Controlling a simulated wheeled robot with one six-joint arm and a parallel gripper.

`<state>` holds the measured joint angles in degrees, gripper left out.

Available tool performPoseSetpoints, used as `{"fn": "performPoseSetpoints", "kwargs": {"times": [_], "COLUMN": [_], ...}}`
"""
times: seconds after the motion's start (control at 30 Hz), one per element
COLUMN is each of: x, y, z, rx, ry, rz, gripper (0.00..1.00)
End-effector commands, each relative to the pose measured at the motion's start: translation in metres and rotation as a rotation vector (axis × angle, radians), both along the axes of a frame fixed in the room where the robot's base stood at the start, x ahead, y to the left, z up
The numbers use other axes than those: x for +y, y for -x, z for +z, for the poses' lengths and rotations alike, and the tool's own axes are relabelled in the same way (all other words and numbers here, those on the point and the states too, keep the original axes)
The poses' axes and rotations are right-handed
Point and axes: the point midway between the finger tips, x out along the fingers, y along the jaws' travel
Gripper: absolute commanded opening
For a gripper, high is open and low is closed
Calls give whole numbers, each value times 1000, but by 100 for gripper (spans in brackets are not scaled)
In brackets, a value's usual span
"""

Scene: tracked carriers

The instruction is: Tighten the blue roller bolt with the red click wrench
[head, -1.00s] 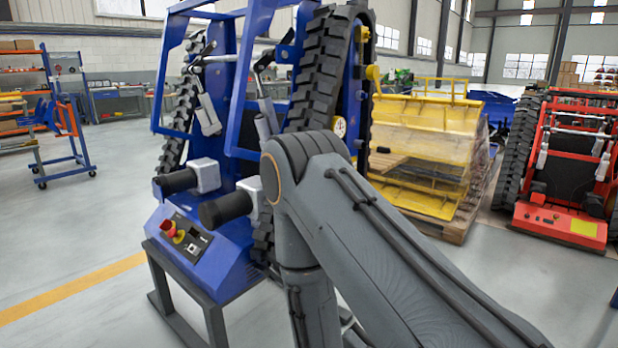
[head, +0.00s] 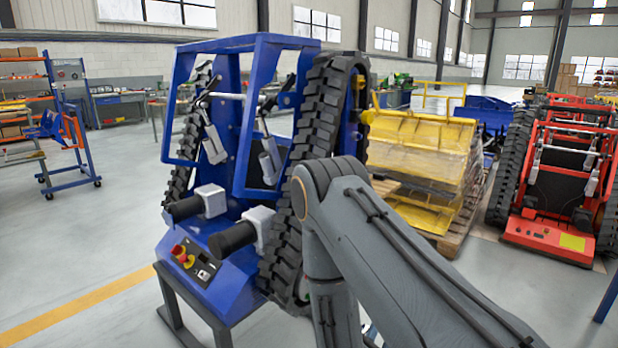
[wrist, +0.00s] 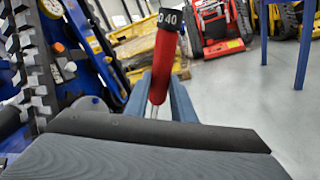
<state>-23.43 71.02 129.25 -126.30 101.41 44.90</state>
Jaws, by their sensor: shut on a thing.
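The blue tracked carrier (head: 226,255) stands upright on a dark stand left of centre in the head view, with a black toothed track on each side. Its blue side frame (wrist: 92,45) and track also show at the left of the wrist view. My gripper (wrist: 160,100) is shut on the red click wrench (wrist: 166,62), between two blue-grey fingers. The wrench's dark collar shows "40", and a bright metal shaft runs down from the red grip. The wrench's head is hidden. I cannot single out the roller bolt. My gripper is hidden behind my arm in the head view.
A yellow bucket stack (head: 428,155) sits on a wooden pallet behind the carrier. A red tracked carrier (head: 550,235) stands at the right. A blue trolley (head: 70,160) and shelves are at the left. Open grey floor lies between them.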

Motion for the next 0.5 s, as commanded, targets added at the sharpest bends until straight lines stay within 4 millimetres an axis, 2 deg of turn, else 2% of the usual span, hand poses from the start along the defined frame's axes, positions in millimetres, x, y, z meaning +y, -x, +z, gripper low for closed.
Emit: {"fn": "performPoseSetpoints", "kwargs": {"times": [0.23,0.5], "x": [0,0], "y": [0,1], "z": [10,46], "rx": [-1,-2], "ry": [0,-2], "rz": [2,2], "gripper": [0,0]}}
